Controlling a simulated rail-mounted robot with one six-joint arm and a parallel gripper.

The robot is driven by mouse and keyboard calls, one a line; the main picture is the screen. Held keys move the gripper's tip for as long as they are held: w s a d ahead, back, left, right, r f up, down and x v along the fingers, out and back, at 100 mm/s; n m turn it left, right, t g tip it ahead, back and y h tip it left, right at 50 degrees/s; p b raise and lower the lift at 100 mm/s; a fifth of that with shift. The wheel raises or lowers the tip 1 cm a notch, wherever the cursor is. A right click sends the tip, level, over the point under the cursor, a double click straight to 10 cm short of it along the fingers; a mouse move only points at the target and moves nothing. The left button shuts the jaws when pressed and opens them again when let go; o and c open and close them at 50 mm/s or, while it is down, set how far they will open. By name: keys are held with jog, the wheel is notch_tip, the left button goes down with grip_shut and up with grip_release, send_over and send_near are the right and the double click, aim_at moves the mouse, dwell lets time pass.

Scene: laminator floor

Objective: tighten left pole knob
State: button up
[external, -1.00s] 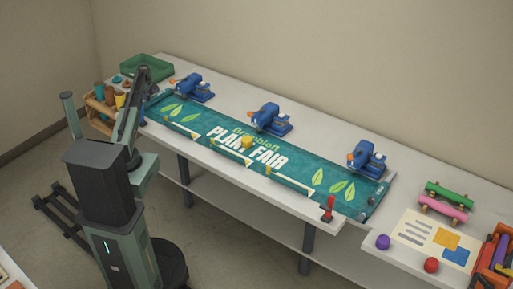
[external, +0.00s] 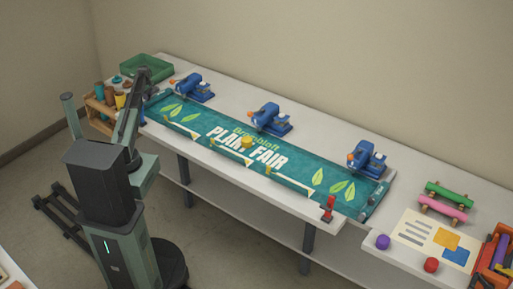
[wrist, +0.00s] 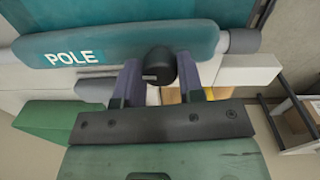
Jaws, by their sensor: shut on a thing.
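In the wrist view a black, round left pole knob (wrist: 159,62) sits between the two dark fingers of my gripper (wrist: 161,78). The fingers are closed on its sides. The knob lies against a teal sleeve (wrist: 130,42) marked "POLE", with a grey pole end (wrist: 243,41) at its right. In the external view the teal "Plant Fair" banner (external: 215,128) lies along the table, and my arm reaches its left end. The knob and my fingertips cannot be made out there.
Several blue clamp-like tools (external: 270,119) stand along the back of the banner. A green tray (external: 148,68) and a wooden rack with cups (external: 98,112) are at the left end. A red-handled piece (external: 327,208) stands at the front right edge.

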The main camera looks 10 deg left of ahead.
jog(key=m, duration=0.9)
jog(key=shift+a, duration=0.1)
jog(key=m, duration=0.4)
jog(key=shift+m, duration=2.1)
jog(key=shift+g, duration=0.3)
jog(key=o, duration=0.9)
jog(key=shift+r, duration=0.1)
